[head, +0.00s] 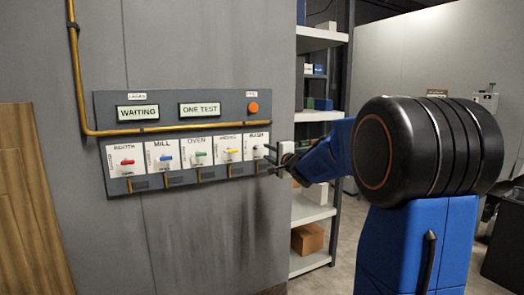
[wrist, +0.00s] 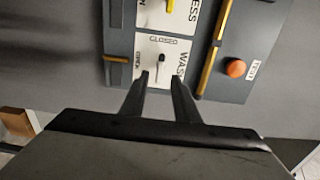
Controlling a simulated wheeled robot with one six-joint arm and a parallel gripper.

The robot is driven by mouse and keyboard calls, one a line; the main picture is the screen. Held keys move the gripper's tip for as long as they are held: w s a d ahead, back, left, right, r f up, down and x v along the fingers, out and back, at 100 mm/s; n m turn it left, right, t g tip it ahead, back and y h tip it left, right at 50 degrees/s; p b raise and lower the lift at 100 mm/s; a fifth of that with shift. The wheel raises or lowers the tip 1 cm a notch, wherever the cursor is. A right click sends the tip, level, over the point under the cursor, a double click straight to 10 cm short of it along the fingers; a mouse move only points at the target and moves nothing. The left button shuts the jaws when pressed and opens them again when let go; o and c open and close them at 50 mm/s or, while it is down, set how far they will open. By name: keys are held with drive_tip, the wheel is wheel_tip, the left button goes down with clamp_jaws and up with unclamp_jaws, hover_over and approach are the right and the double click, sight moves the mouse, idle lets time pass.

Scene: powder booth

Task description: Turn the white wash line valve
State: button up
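The wash valve (head: 257,148) is at the right end of the row of valves on the grey wall panel. In the wrist view its small handle (wrist: 161,59) sits on a white plate marked WASH, with CLOSED above and OPEN at the left. The handle stands roughly upright in that picture, in line with CLOSED. My gripper (wrist: 158,76) is open, its two dark fingertips just below the handle and to either side of it. I cannot tell whether they touch it. In the head view my gripper (head: 270,160) is close to the panel and partly overlaps the plate.
Red booth (head: 127,162), blue mill (head: 165,157), green oven (head: 199,154) and yellow (head: 232,150) valves line the panel to the left. An orange test button (head: 253,107) is above the wash valve. A brass pipe (head: 80,75) runs along the panel. Shelves (head: 318,115) stand at the right.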

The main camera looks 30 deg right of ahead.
sight(261, 148)
drive_tip(key=shift+w, duration=3.2)
drive_tip(key=shift+c, duration=0.3)
clamp_jaws()
